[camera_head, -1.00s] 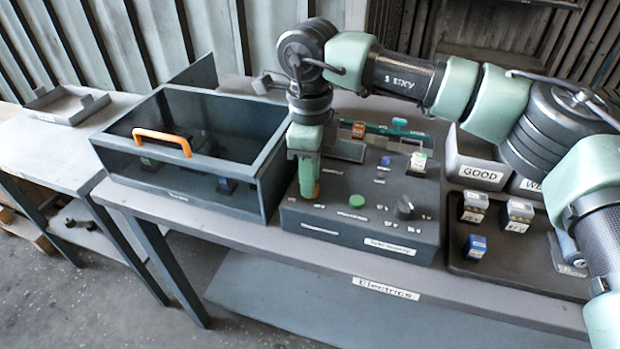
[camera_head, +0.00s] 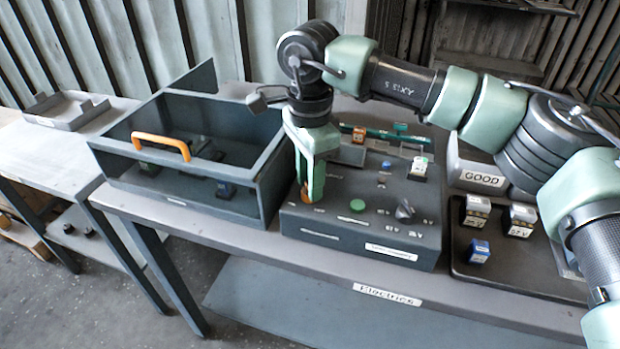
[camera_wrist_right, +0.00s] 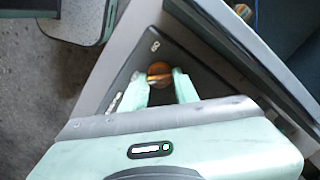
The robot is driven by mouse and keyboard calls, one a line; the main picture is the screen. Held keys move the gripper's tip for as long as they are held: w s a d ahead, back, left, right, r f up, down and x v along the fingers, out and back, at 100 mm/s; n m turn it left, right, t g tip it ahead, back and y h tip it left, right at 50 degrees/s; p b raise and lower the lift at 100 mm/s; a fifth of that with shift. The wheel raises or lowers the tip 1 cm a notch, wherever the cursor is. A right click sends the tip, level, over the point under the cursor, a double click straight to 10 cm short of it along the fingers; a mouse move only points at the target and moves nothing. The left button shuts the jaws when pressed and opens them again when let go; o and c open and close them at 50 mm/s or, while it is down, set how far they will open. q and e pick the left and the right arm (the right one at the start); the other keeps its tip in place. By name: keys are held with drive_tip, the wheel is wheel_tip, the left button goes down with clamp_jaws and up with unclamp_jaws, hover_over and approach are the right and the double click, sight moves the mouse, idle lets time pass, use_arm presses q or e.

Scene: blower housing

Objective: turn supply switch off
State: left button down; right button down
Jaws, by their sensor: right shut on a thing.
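The supply box (camera_head: 352,228), a dark grey control box, sits on the bench in the head view. I take the orange knob at its front left corner to be the supply switch; it shows in the wrist view (camera_wrist_right: 159,71) and is mostly hidden in the head view. My right gripper (camera_head: 307,194) points down at this knob. In the wrist view the pale green fingers of my right gripper (camera_wrist_right: 163,86) stand on both sides of the knob, shut on it. The knob's markings are too small to read. My left gripper is not in view.
The supply box also carries a green button (camera_head: 357,205) and a dark dial (camera_head: 405,210). A case with an orange handle (camera_head: 161,145) stands close on the left. A dark tray (camera_head: 500,272) with small blocks and a GOOD bin (camera_head: 480,180) are on the right.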

drive_tip(key=shift+r, duration=0.15)
idle(0.3)
drive_tip(key=c, duration=1.1)
unclamp_jaws()
wheel_tip(320, 180, up, 8)
drive_tip(key=shift+f, duration=0.15)
